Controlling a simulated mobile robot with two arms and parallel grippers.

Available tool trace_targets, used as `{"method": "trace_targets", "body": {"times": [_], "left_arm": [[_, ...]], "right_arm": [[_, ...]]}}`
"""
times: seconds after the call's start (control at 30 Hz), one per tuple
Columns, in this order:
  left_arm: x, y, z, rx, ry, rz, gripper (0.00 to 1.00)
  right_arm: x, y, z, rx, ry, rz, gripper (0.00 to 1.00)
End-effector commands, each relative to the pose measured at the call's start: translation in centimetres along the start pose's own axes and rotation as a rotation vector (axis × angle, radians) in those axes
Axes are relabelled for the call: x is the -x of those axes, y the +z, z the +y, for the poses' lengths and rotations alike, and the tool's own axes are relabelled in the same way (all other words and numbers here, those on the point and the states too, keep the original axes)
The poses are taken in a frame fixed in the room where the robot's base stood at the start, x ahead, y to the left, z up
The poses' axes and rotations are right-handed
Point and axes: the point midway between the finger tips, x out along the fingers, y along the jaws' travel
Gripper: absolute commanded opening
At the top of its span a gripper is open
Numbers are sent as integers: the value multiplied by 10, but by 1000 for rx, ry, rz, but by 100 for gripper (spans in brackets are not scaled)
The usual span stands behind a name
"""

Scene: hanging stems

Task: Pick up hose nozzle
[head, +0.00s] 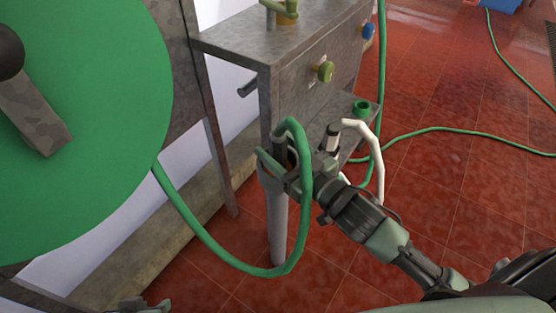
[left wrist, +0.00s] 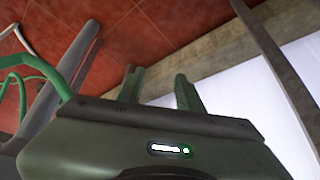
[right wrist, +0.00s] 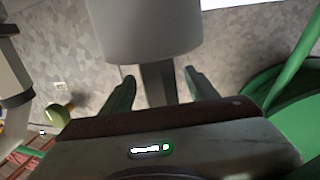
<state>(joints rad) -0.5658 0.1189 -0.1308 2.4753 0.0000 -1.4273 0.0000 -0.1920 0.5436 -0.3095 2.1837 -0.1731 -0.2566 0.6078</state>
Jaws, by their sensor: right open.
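The hose nozzle (head: 280,150) looks like a dark piece at the end of the green hose, upright in a grey tubular holder (head: 278,225) beside the table leg. It is partly hidden by the hose and my gripper. My right gripper (head: 284,170) is at the holder's top. In the right wrist view its fingers (right wrist: 158,90) are open, with a narrow grey stem between them, probably the nozzle, and the wide grey holder (right wrist: 145,30) above in the picture. My left gripper (left wrist: 158,88) is open and empty, low at the head view's bottom edge.
A green hose reel (head: 90,90) fills the left. The green hose (head: 235,268) loops from it up to the nozzle. A grey table (head: 240,42) with knobs stands behind. A white curved hose (head: 375,145) hangs just right of my gripper.

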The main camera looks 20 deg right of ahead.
Motion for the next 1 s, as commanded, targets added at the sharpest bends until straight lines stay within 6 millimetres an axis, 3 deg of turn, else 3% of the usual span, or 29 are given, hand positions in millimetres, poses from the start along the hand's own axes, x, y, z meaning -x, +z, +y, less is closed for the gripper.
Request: {"method": "trace_targets", "body": {"times": [0.23, 0.4, 0.47, 0.87, 1.0], "left_arm": [[0, -1, 0, 0, 1, 5, 36], [0, -1, 0, 0, 0, 5, 36], [0, -1, 0, 0, 0, 5, 36], [3, 1, 0, 0, 0, -9, 36], [9, 20, -2, 3, -3, -93, 36]], "right_arm": [[-1, 0, 0, 0, 0, 0, 59], [-1, 0, 0, 0, 0, 0, 12], [-1, 0, 0, 0, 0, 0, 0], [-1, -7, 0, 1, 0, 3, 0], [-1, -20, 0, 2, 0, 3, 0]]}}
